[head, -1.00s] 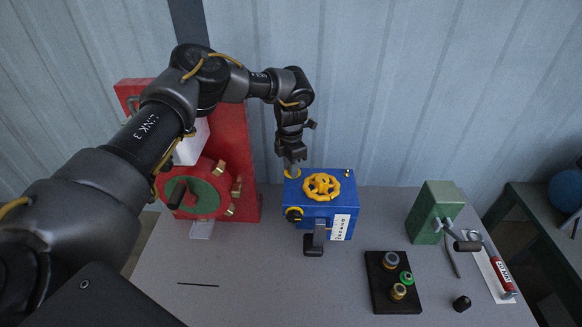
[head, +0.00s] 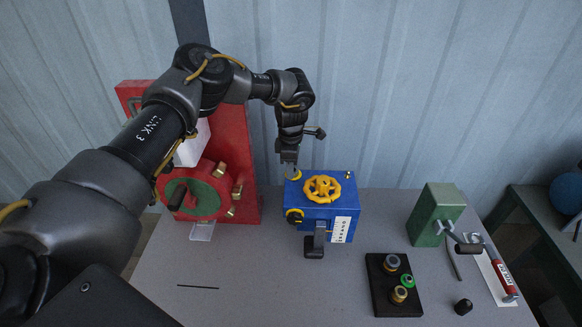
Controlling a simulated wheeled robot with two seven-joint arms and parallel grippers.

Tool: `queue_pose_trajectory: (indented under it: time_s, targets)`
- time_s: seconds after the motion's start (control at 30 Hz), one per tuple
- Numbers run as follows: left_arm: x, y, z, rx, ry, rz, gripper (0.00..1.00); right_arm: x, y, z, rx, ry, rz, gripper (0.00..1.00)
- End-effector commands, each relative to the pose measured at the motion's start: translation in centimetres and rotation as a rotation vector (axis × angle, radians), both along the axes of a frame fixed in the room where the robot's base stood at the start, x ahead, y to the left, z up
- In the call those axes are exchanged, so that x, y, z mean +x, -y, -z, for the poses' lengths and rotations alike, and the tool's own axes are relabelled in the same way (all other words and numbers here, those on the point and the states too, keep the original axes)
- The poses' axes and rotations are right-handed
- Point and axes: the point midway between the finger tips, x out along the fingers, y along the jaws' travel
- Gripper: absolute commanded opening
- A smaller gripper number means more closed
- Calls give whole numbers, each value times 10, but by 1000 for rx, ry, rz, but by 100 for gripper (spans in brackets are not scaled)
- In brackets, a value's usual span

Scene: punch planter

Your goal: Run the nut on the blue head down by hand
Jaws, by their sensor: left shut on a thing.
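The blue head (head: 318,213) is a blue box standing on the grey table, with a yellow handwheel (head: 321,189) on top. My left gripper (head: 291,166) points down over the back left corner of the box, beside the wheel. It is shut on a small part, which I take to be the nut; the fingers mostly hide it. A yellow ring (head: 294,175) shows just below the fingertips. How far the nut sits down its thread cannot be told. My right gripper is not in view.
A red stand with a green-faced disc (head: 205,197) is left of the blue head. A black tray (head: 389,303) with several round fittings lies front right. Table front centre is mostly clear.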

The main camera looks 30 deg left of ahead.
Motion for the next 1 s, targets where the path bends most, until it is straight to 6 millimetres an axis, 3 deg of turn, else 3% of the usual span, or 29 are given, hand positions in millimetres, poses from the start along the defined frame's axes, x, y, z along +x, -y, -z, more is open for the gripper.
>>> queue_pose_trajectory:
  time_s: [0.43, 0.47, 0.6, 1.0]
  targets:
    - [1, -1, 0, 1, 2, 7, 4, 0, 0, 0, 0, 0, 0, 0]
    - [1, -1, 0, 1, 2, 6, 31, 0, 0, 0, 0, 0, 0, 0]
    - [0, 0, 0, 0, 1, 6, 49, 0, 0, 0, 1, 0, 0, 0]
    - [1, 0, -8, 0, 2, 6, 49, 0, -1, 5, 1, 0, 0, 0]
